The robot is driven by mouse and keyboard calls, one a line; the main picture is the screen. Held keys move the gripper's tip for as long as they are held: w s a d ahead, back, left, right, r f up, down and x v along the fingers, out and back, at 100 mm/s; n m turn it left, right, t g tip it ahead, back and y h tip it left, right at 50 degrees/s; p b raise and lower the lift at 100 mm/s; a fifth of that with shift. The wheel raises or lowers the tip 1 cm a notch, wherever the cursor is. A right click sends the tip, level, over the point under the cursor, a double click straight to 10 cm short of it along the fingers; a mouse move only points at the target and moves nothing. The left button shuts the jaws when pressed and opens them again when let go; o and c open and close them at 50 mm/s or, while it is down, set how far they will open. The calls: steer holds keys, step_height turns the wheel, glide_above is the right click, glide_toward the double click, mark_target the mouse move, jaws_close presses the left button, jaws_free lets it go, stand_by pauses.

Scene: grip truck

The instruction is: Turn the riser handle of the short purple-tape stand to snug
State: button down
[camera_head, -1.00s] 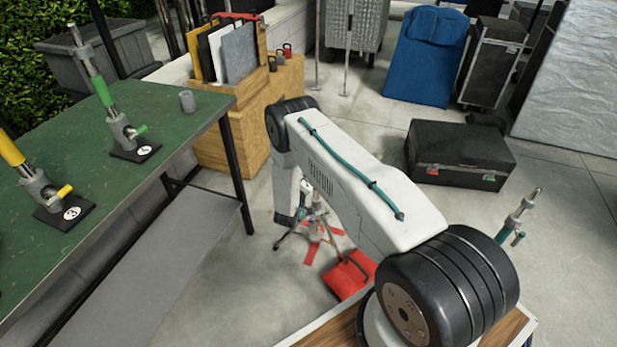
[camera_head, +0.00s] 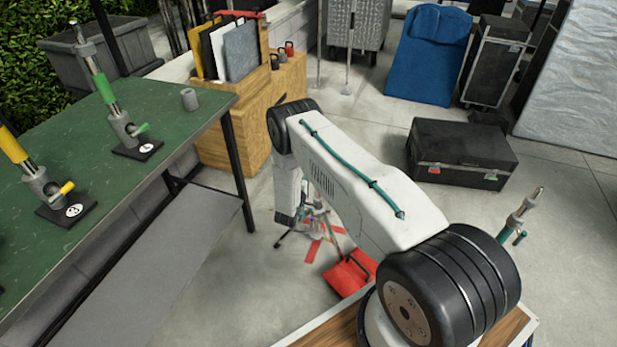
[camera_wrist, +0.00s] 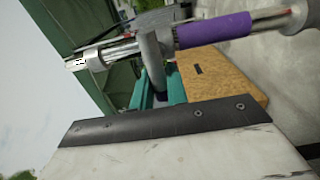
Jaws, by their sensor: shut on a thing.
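The short stand's riser tube, with its band of purple tape (camera_wrist: 213,31), crosses the top of the wrist view, tilted in the picture. A grey metal collar (camera_wrist: 153,58) sits around the bare tube left of the tape. I cannot make out my gripper there.
A red sandbag (camera_head: 350,274) lies near the stand, with red tape on the floor. The green table (camera_head: 110,185) at left carries other stands. A wooden cabinet (camera_head: 215,145) stands behind. A black case (camera_head: 460,152) is at right. Floor between is mostly clear.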

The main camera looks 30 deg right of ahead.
stand_by(0.3)
steer(key=c, duration=1.4)
jaws_free()
steer(key=v, duration=0.7)
steer(key=shift+s+a, duration=0.2)
steer(key=shift+a, duration=0.15)
